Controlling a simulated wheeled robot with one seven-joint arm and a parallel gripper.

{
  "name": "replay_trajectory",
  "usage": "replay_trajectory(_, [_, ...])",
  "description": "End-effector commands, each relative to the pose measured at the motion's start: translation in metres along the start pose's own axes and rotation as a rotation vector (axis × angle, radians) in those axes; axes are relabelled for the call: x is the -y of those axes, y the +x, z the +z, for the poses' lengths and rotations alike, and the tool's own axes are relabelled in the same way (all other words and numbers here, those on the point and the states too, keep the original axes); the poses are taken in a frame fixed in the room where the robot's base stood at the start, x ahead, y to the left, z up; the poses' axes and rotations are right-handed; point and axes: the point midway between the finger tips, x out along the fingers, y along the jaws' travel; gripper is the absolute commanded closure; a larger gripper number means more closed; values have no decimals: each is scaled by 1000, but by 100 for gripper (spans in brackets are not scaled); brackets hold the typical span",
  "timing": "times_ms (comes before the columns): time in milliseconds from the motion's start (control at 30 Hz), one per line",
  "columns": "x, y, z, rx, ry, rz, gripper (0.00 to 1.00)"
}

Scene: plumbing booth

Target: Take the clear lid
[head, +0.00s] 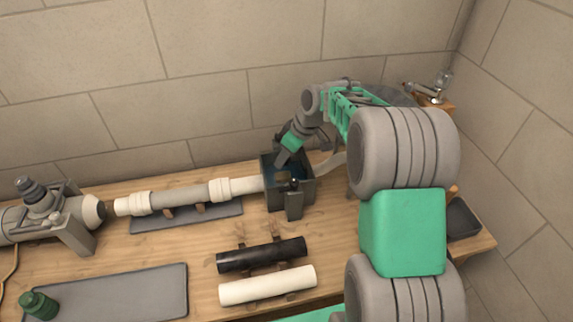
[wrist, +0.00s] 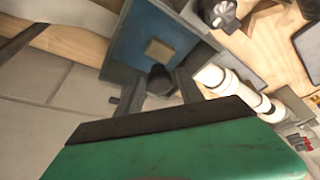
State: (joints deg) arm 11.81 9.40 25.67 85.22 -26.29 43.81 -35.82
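A dark open-looking box (head: 268,193) stands at the middle of the bench, with a bluish surface inside its rim. In the wrist view the blue panel (wrist: 126,40) fills the upper middle, with a small tan square on it. I cannot tell a clear lid apart from this bluish surface. A short dark knob (wrist: 160,78) shows in front of the panel. My gripper (wrist: 158,90) is open, its two dark fingers on either side of the knob; I cannot tell whether they touch it. In the head view my gripper (head: 283,153) is at the box's back rim.
A white pipe (head: 180,198) runs into the box's left side. A black tube (head: 262,254) and a white tube (head: 267,285) lie in front. A grey tray (head: 120,295) holds a green bottle (head: 39,305). The tiled wall (head: 200,100) is close behind.

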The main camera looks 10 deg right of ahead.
Motion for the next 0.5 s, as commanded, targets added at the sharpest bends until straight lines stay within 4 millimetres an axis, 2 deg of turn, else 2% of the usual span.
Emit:
replay_trajectory(67, [0, 0, 0, 0, 0, 0, 63])
replay_trajectory(500, [0, 0, 0, 0, 0, 0, 99])
